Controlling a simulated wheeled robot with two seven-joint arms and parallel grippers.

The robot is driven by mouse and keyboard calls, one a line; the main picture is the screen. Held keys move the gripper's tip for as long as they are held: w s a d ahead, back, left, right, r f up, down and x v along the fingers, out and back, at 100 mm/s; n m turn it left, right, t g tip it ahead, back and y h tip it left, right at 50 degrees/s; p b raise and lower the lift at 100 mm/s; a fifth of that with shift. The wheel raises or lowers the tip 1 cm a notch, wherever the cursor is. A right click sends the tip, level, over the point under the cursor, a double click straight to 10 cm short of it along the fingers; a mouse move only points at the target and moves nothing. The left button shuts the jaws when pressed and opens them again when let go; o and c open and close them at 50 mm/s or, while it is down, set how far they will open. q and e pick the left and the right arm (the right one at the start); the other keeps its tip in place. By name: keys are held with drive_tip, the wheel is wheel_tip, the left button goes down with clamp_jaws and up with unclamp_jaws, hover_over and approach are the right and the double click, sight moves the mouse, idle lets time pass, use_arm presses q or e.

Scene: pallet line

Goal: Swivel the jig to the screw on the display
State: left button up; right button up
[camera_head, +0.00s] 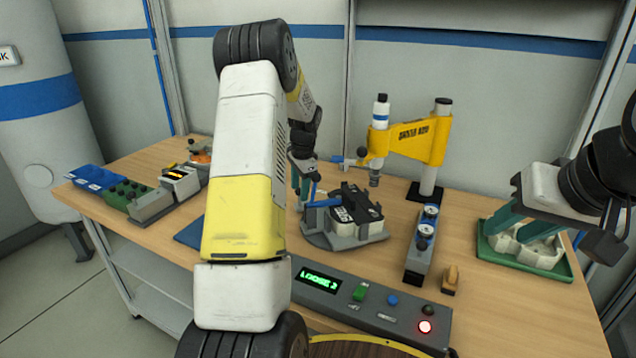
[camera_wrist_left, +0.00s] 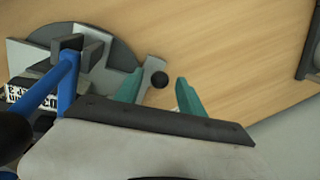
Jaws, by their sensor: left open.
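The jig (camera_head: 378,235) is a grey rounded base carrying a dark block with a blue bar, in the middle of the table. In the head view my left arm partly hides this gripper. The display (camera_head: 318,281) on the grey front panel shows green text too small to read surely. My right gripper (camera_head: 541,226) is open over the green tray.
A yellow screwdriver arm (camera_head: 410,139) on a post stands behind the jig. A grey block with gauges (camera_head: 421,247) stands right of the jig. The green tray (camera_head: 545,268) lies at the right. Blue and green bins (camera_head: 97,179) sit at the left.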

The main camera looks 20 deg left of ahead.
use_arm(q)
clamp_jaws()
idle(1.4)
